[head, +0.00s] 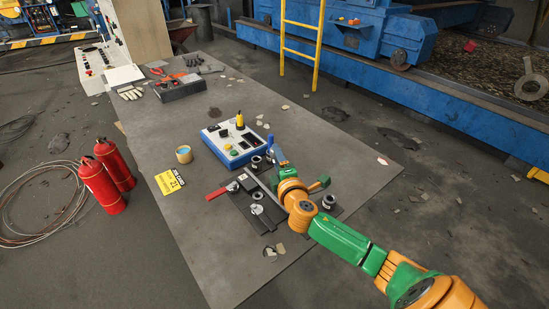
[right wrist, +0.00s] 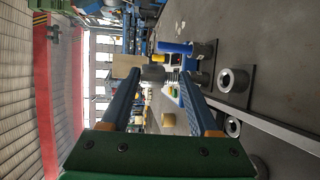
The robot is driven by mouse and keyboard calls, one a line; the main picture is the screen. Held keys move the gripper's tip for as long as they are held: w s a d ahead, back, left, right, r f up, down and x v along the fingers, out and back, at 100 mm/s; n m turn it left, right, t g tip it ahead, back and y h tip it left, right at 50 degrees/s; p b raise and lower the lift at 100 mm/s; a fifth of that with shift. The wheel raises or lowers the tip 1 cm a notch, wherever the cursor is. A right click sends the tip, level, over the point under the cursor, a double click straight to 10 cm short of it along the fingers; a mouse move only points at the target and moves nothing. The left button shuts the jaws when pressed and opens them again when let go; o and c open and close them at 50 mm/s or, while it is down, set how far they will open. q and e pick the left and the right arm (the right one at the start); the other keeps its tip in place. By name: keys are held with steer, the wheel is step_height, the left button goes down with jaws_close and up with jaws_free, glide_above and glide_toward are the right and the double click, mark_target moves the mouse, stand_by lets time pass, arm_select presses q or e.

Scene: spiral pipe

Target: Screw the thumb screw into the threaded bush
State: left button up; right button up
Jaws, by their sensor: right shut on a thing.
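My right gripper (head: 276,154) reaches over the fixtures on the table. In the right wrist view its two blue fingers (right wrist: 160,80) are shut on the thumb screw (right wrist: 153,73), a grey round head. A ribbed shank points from it towards the table. A grey threaded bush (right wrist: 200,78) lies in line with the shank, partly behind a finger. I cannot tell whether the shank is in its mouth. In the head view my gripper hides the screw. My left gripper is not in view.
A control box (head: 233,140) stands just beyond the fixtures. Other grey bushes (right wrist: 233,79) and a red lever (head: 220,191) are close by. A blue-topped cylinder (right wrist: 175,47) stands beside the gripper. A small tin (head: 184,154) and yellow card (head: 169,182) are at left. The table's right side is mostly clear.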

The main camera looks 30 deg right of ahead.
step_height(320, 180, down, 6)
steer(key=b, duration=0.6)
steer(key=shift+s+d, duration=0.1)
steer(key=shift+r, duration=0.1)
steer(key=shift+s+f+b, duration=0.1)
steer(key=shift+f+b, duration=0.15)
steer(key=shift+b, duration=0.1)
stand_by(0.6)
steer(key=shift+f, duration=0.25)
